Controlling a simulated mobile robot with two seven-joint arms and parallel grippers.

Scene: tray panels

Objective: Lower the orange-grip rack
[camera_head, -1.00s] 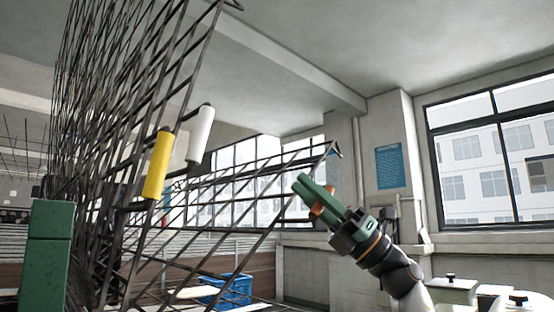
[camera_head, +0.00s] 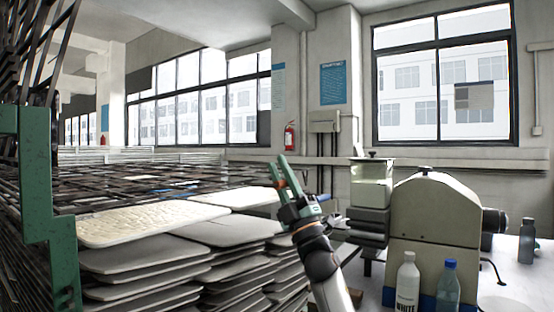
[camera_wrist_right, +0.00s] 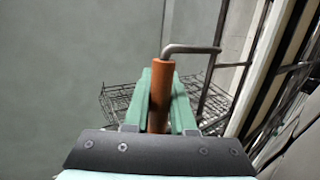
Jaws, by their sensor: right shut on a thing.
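My right gripper (camera_head: 281,176) is in the middle of the head view, beside the right end of the stacked racks. In the right wrist view its green fingers (camera_wrist_right: 160,103) are shut around the orange grip (camera_wrist_right: 162,80). The grip is on a bent grey rod (camera_wrist_right: 192,49) that runs right to the dark rack frame (camera_wrist_right: 213,62). In the head view a dark wire rack (camera_head: 130,185) lies nearly level above pale panels; whether it carries the orange grip is unclear. My left gripper is not in view.
Pale panels (camera_head: 150,222) lie in several layers on the left and middle. A green post (camera_head: 45,200) stands at the left, with steep mesh above it. A beige machine (camera_head: 435,220), a white bottle (camera_head: 407,283) and a blue-capped bottle (camera_head: 448,288) stand on the right.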

